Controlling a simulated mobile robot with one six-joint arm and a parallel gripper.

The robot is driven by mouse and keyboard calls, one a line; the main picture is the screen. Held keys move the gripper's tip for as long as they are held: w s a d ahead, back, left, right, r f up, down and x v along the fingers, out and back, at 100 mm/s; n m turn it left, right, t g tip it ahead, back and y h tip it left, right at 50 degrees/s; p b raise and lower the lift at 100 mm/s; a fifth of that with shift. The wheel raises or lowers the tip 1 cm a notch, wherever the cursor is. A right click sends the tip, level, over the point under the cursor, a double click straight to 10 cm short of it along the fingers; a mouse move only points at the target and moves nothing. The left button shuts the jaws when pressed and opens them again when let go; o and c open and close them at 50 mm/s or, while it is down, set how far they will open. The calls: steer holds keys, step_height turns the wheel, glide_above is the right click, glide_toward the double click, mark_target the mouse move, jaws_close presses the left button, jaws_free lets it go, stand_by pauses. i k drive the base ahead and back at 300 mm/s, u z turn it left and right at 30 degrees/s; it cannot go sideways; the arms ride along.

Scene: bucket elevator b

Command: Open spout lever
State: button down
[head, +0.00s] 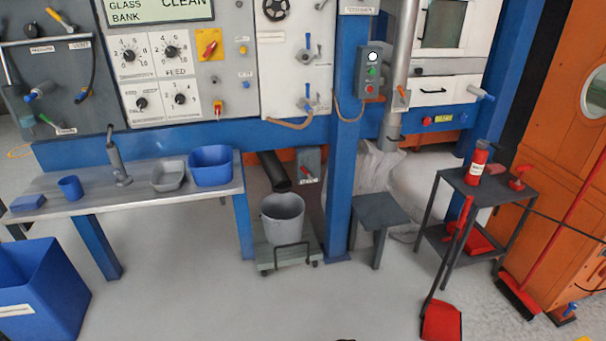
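A black spout (275,171) slants down from under the blue beam, its open end above a grey bucket (283,220). Just right of the spout is a dark grey plate (309,160) with a small red lever (306,173) and a white label too small to read. This looks like the spout lever; the lever slants, and I cannot tell whether it is open or closed. The bucket stands upright on a low wheeled trolley (287,258); its inside looks empty. My gripper is not in view.
A blue post (342,190) stands right of the lever, with a small dark stool (379,210) beyond it. A metal bench (140,190) with blue containers is at left. A dark side table (480,187) is at right. The floor in front of the trolley is clear.

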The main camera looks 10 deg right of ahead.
mark_target(305, 171)
steer(key=i, duration=0.5)
steer(key=z, duration=0.05)
steer(key=k, duration=1.3)
steer(key=u, duration=0.5)
steer(key=i, duration=0.65)
steer(key=u, duration=0.55)
steer(key=i, duration=0.85)
steer(key=u, duration=0.05)
